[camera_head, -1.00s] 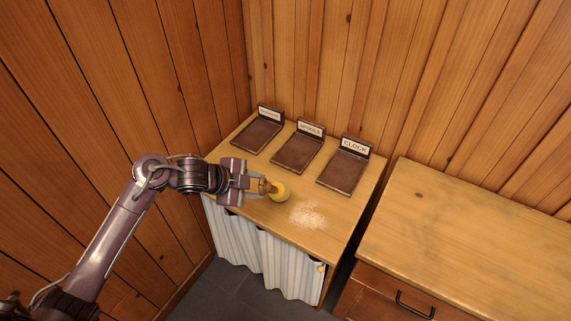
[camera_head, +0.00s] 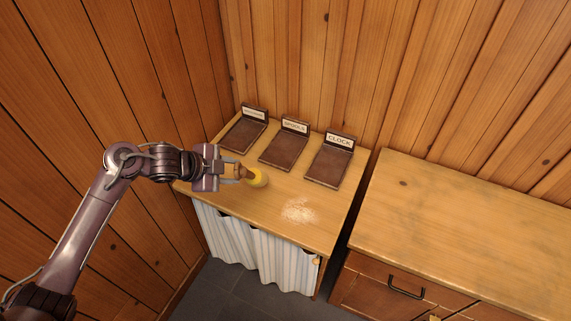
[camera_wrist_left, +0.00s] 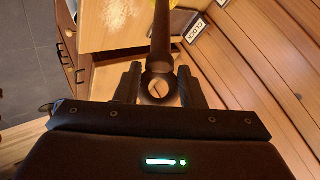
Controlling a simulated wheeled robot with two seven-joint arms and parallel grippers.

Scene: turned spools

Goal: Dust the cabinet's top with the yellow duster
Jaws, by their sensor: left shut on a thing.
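My left gripper (camera_head: 238,172) is shut on the brown handle of the yellow duster (camera_head: 259,179), whose yellow head points right over the top of the curtained cabinet (camera_head: 235,203). I cannot tell whether the head touches the wood. A pale dust patch (camera_head: 298,210) lies on the cabinet's top, right of the duster and apart from it. In the left wrist view the fingers (camera_wrist_left: 158,85) close around the dark handle, and only a bit of the yellow head shows at the top edge. The dust patch (camera_wrist_left: 113,12) shows at upper left there. My right gripper is out of view.
Three dark trays with label boards stand along the cabinet's back; the right one is the CLOCK tray (camera_head: 328,167), the middle one the spools tray (camera_head: 283,152). A wooden drawer cabinet (camera_head: 450,230) stands to the right across a narrow gap. Plank walls close the left and back.

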